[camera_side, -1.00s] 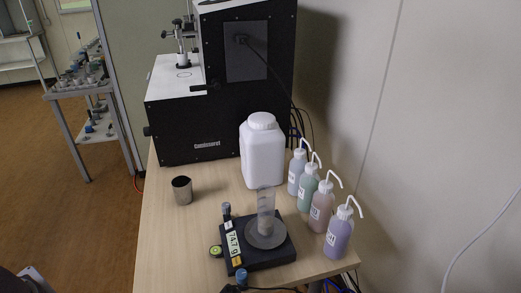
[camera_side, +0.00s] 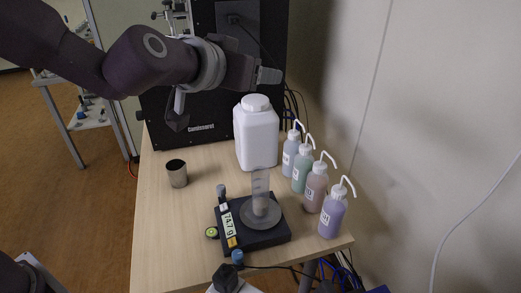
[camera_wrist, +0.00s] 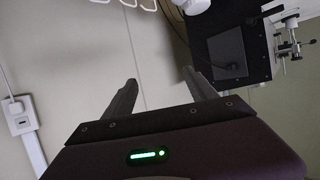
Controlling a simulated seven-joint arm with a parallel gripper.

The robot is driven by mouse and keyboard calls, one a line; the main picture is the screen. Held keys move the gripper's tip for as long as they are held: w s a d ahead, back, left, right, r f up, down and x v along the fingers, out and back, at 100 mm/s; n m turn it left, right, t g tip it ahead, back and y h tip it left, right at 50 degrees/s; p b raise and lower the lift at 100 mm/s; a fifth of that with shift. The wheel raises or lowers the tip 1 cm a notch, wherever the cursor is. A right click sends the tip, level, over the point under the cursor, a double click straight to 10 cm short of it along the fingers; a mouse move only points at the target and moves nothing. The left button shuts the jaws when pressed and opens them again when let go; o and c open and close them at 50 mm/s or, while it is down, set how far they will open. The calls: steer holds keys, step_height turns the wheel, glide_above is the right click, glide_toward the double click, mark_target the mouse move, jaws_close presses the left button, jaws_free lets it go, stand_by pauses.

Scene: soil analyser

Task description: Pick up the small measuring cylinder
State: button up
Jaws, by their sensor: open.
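The small measuring cylinder (camera_side: 261,184) is clear and stands upright on the round grey pan (camera_side: 248,219) of a black balance (camera_side: 262,239). The balance label reads about 74.7 g. My gripper (camera_side: 270,76) is high above the table at the upper middle, in front of the black machine and well above the cylinder. In the wrist view its two dark fingers (camera_wrist: 162,92) are spread apart with nothing between them. The cylinder is not in the wrist view.
A white jug (camera_side: 257,138) stands behind the balance. Several wash bottles with bent spouts (camera_side: 332,213) stand in a row to its right, close to the cylinder. A metal cup (camera_side: 177,174) stands at left. The black machine (camera_side: 205,118) fills the back. Bare table (camera_side: 165,235) lies at left.

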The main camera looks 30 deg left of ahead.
mark_target(258, 201)
step_height(258, 201, down, 35)
steer(key=shift+r, duration=0.15)
steer(key=x, duration=0.7)
steer(key=shift+w+a+r, duration=0.15)
steer(key=shift+w+a, duration=0.1)
jaws_close()
